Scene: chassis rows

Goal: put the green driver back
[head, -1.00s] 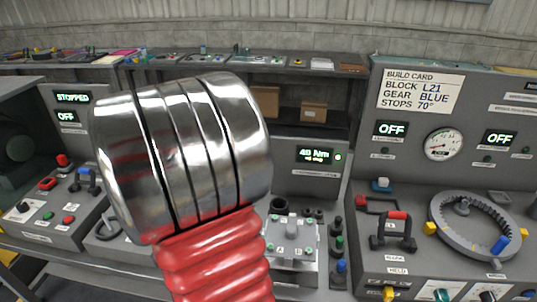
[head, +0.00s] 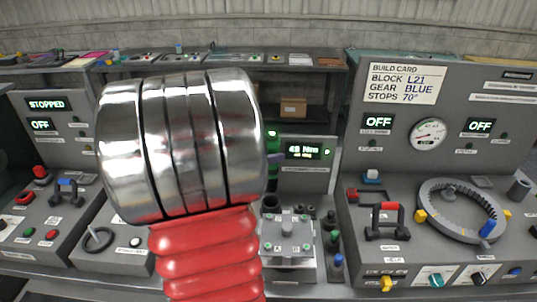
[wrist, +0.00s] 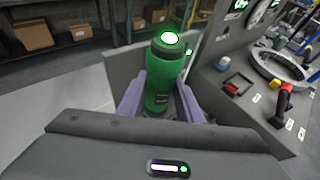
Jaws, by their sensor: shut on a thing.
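The green driver (wrist: 165,75) is upright between the purple fingers of my gripper (wrist: 163,106) in the wrist view, with a lit ring on its top. My gripper is shut on it. Its lower end is hidden behind the gripper body. In the head view, my red and silver arm hides most of the gripper; only a narrow strip of green and purple (head: 273,150) shows at its right edge. Below and right of that strip, a short row of small upright tools (head: 337,262) with dark, green and blue parts stands beside a grey block (head: 288,232).
A torque display (head: 307,152) stands behind the block. At right, a console holds a red-handled bracket (head: 388,222) and a ring gear (head: 437,225). At left are consoles with buttons and a blue-handled part (head: 67,192). Cardboard boxes (head: 293,107) sit on a shelf behind.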

